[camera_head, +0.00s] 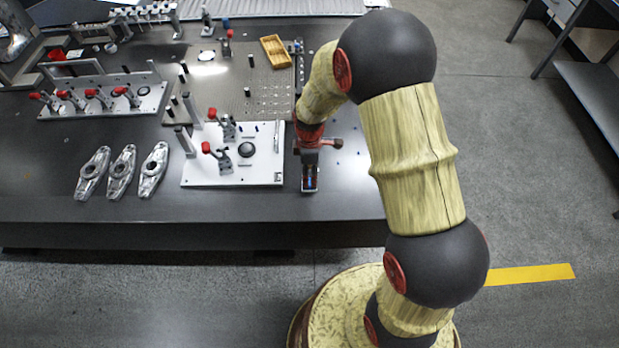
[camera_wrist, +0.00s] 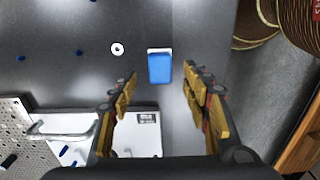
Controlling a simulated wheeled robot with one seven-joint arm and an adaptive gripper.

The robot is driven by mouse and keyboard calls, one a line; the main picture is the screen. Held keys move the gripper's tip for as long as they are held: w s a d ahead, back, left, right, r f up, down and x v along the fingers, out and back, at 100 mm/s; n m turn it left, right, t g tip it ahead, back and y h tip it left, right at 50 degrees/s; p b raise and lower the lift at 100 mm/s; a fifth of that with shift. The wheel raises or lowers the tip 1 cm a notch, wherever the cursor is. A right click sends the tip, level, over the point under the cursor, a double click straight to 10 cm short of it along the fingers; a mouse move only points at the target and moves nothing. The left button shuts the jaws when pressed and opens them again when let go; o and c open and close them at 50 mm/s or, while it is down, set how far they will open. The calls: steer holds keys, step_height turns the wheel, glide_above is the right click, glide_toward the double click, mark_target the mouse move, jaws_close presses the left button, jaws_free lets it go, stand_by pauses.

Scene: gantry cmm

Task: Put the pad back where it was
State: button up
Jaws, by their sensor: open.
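The pad is a small blue block with a white edge (camera_wrist: 160,68) in the wrist view. It lies on the dark table close to its front edge. My gripper (camera_wrist: 161,70) is open, with one finger to the left and one to the right of the pad, and clear gaps show on both sides. In the head view my gripper (camera_head: 310,184) points down, just right of the white fixture plate (camera_head: 205,178). A bit of blue shows at its tip there, but the pad's outline is mostly hidden.
The white fixture plate carries red-handled clamps (camera_head: 222,152). Several metal parts (camera_head: 122,172) lie to its left. A perforated plate (camera_head: 232,85) with an orange tray (camera_head: 275,51) is behind. A white ring (camera_wrist: 117,49) and blue pegs (camera_wrist: 79,52) sit near the pad.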

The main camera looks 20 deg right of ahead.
steer(key=s+r+m+t+p, duration=0.1)
steer(key=s+r+m, duration=0.2)
steer(key=r, duration=1)
steer(key=s+r+m+t, duration=0.2)
steer(key=s+r+m, duration=0.15)
steer(key=r, duration=0.95)
steer(key=s+r+m+t, duration=0.1)
steer(key=s+r+m, duration=0.3)
steer(key=s, duration=0.3)
steer(key=s+r+m+t, duration=0.1)
steer(key=s+r+m, duration=0.3)
steer(key=s, duration=0.4)
steer(key=shift+s+r+t, duration=0.3)
steer(key=shift+r, duration=0.55)
